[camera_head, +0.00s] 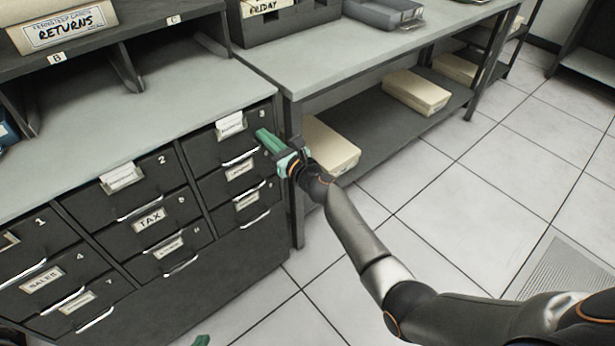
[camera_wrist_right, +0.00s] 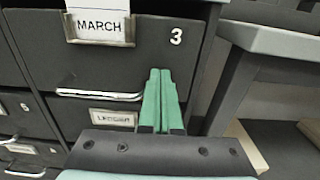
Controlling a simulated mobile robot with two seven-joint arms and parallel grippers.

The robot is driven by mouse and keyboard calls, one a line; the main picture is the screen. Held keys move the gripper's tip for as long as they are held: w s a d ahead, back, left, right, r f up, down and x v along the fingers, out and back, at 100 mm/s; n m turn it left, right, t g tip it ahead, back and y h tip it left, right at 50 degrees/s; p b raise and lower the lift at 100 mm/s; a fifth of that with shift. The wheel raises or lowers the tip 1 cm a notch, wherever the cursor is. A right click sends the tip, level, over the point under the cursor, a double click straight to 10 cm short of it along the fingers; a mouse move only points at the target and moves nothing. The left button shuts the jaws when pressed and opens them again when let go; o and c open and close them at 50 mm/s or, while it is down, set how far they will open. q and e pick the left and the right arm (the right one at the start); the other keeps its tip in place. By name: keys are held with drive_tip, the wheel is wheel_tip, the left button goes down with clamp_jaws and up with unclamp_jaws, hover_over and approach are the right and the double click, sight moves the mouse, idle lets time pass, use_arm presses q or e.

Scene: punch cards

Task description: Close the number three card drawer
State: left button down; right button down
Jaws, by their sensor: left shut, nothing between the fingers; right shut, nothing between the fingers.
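The number three drawer (camera_head: 205,153) is the top right drawer of the dark card cabinet. Its front looks flush or nearly flush; I cannot tell if a small gap remains. It carries a white card holder, which reads MARCH in the right wrist view (camera_wrist_right: 100,28), and a pale bar handle (camera_wrist_right: 98,95). My right gripper (camera_head: 262,134) is shut and empty, its green fingers pointing at the right part of this front. They also show in the right wrist view (camera_wrist_right: 160,72); contact is unclear. Only a green tip of my left gripper (camera_head: 201,341) shows at the bottom edge, shut and empty.
Other labelled drawers, such as TAX (camera_head: 149,219) and SALES (camera_head: 42,281), look shut. A grey table (camera_head: 330,50) with a lower shelf of pale boxes (camera_head: 416,91) stands right of the cabinet. The tiled floor (camera_head: 450,210) in front is open.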

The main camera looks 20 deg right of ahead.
use_arm(q)
drive_tip(key=shift+s+a+f, duration=0.15)
drive_tip(key=shift+s+f, duration=0.15)
drive_tip(key=shift+s, duration=0.1)
use_arm(e)
drive_tip(key=shift+w+a+r, duration=0.2)
drive_tip(key=shift+w+r, duration=0.15)
